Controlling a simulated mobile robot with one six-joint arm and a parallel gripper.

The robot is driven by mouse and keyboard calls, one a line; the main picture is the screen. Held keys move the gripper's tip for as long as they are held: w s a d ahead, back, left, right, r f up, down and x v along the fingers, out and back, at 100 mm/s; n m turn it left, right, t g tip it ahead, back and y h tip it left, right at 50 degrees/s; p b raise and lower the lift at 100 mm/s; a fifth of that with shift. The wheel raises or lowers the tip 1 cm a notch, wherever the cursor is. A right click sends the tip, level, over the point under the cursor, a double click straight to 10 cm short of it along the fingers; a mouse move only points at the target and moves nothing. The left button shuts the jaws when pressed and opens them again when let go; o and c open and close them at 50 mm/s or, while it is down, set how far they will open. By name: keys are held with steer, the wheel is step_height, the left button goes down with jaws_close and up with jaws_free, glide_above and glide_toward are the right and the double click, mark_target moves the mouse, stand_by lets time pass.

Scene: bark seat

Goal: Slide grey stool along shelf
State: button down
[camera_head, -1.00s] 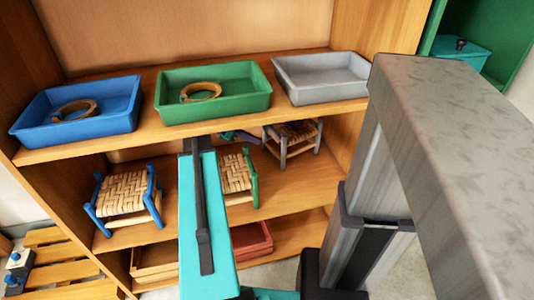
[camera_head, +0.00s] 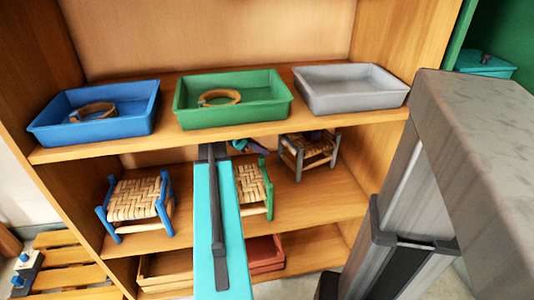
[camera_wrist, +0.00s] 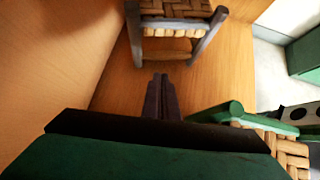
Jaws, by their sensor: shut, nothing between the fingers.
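The grey stool (camera_head: 308,150), with a woven seat, stands upright on the middle shelf (camera_head: 320,198), towards its right side. In the wrist view the grey stool (camera_wrist: 172,35) is at the top, beyond my fingertips. My gripper (camera_wrist: 160,80) is shut and empty, pointing at the stool's near side with a small gap seeming to remain. In the head view my gripper is mostly hidden behind my teal arm and the upper shelf; only a bit shows left of the grey stool.
A green stool (camera_head: 256,188) stands close to my gripper; its corner (camera_wrist: 230,112) is right of the fingers. A blue stool (camera_head: 137,203) is further left. Blue (camera_head: 95,115), green (camera_head: 235,100) and grey (camera_head: 350,88) trays sit on the shelf above. Shelf right of the grey stool is clear.

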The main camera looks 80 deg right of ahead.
steer(key=b+x, duration=0.2)
steer(key=x, duration=0.7)
steer(key=shift+f, duration=0.2)
steer(key=shift+s, duration=0.1)
